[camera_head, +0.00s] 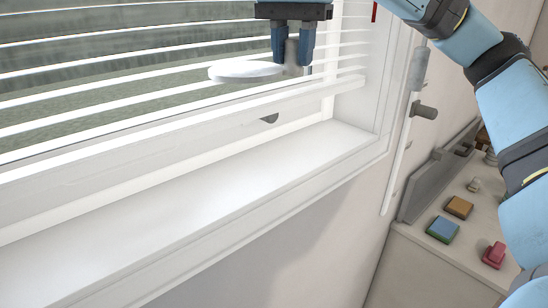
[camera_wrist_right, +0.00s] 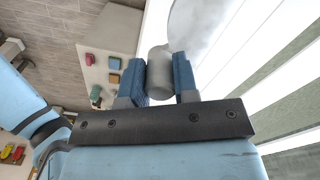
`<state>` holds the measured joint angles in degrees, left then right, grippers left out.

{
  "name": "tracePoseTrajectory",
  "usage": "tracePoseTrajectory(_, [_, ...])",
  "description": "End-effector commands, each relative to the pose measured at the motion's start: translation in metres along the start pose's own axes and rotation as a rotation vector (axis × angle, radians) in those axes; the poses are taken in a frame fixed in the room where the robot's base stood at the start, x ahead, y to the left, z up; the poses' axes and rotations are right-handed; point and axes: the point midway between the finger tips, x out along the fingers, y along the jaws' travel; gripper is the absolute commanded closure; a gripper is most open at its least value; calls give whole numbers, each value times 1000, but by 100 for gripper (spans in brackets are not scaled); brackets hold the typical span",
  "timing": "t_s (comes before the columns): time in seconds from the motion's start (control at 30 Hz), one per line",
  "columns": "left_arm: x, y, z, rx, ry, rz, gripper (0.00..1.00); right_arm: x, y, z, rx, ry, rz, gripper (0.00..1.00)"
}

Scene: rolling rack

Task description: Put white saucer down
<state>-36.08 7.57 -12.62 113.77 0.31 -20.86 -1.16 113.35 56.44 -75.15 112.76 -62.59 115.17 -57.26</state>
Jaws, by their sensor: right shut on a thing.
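The white saucer (camera_head: 243,72) is held up, roughly level, in front of the window blinds and above the sill. My right gripper (camera_head: 292,62) points down at the saucer's right end. It is shut on a grey rounded piece at the saucer's edge. In the right wrist view this grey piece sits between the blue fingers (camera_wrist_right: 159,82), and the pale saucer (camera_wrist_right: 198,28) spreads beyond it. I cannot tell how the grey piece joins the saucer. My left gripper is not in view.
The white windowsill (camera_head: 200,205) below is bare. White blinds (camera_head: 120,75) hang close behind the saucer. At the lower right a pale counter (camera_head: 430,262) bears a blue-green block (camera_head: 442,229), a tan block (camera_head: 458,206) and a red piece (camera_head: 494,254).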

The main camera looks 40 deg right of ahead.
Motion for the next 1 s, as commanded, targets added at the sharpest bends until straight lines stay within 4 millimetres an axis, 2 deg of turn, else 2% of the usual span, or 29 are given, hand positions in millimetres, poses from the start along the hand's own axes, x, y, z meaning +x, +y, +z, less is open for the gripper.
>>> tracePoseTrajectory(0.03, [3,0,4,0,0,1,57,16,0,0,-2,-3,5,100])
tracePoseTrajectory(0.1, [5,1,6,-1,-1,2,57,32,0,0,-2,-4,5,100])
tracePoseTrajectory(0.5, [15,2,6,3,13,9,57,110,0,0,-1,-3,4,100])
tracePoseTrajectory(0.7, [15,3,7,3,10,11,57,133,0,0,1,-1,2,100])
tracePoseTrajectory(0.87, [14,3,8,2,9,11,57,143,0,0,1,-1,2,100])
tracePoseTrajectory(1.0, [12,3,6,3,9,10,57,161,1,-1,2,-1,4,100])
